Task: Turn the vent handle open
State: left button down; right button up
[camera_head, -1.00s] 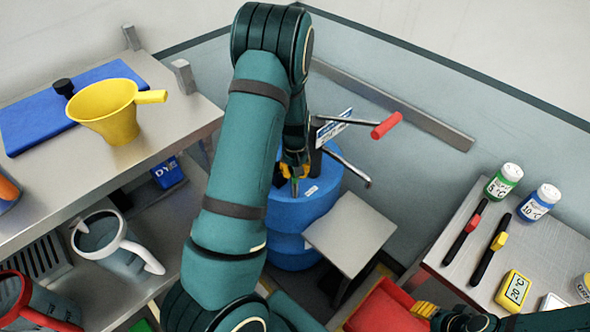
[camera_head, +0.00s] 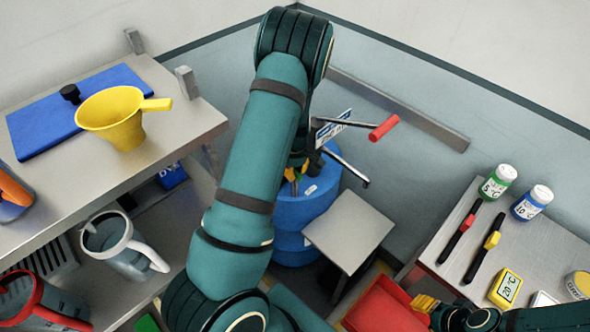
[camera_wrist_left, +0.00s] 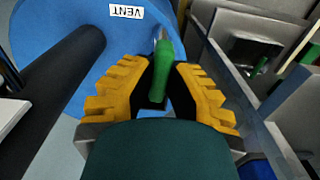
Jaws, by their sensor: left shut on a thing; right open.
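The vent handle (camera_wrist_left: 160,62) is a green grip on a metal stem in the left wrist view. It stands beside a white "VENT" label (camera_wrist_left: 126,11) on the blue drum (camera_wrist_left: 55,28). My left gripper (camera_wrist_left: 160,80) has its yellow fingers on both sides of the green handle and is shut on it. In the head view my left gripper (camera_head: 294,175) is at the top of the blue drum (camera_head: 307,208), and my arm hides part of the drum. My right gripper (camera_head: 425,303) is open at the lower right, apart from the drum.
A crank with a red grip (camera_head: 384,128) rises behind the drum. A grey stand (camera_head: 349,232) is close on its right. A shelf with a yellow funnel (camera_head: 115,120) is on the left. A table with bottles (camera_head: 498,182) and a red bin (camera_head: 385,308) are on the right.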

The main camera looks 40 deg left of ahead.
aim_at(295, 172)
pick_arm(q)
jog(key=shift+f+n, duration=0.1)
jog(key=shift+n, duration=0.2)
jog(key=c, duration=0.9)
grip_release()
jog(key=shift+c, duration=0.2)
jog(key=shift+r, duration=0.45)
notch_tip(295, 172, up, 11)
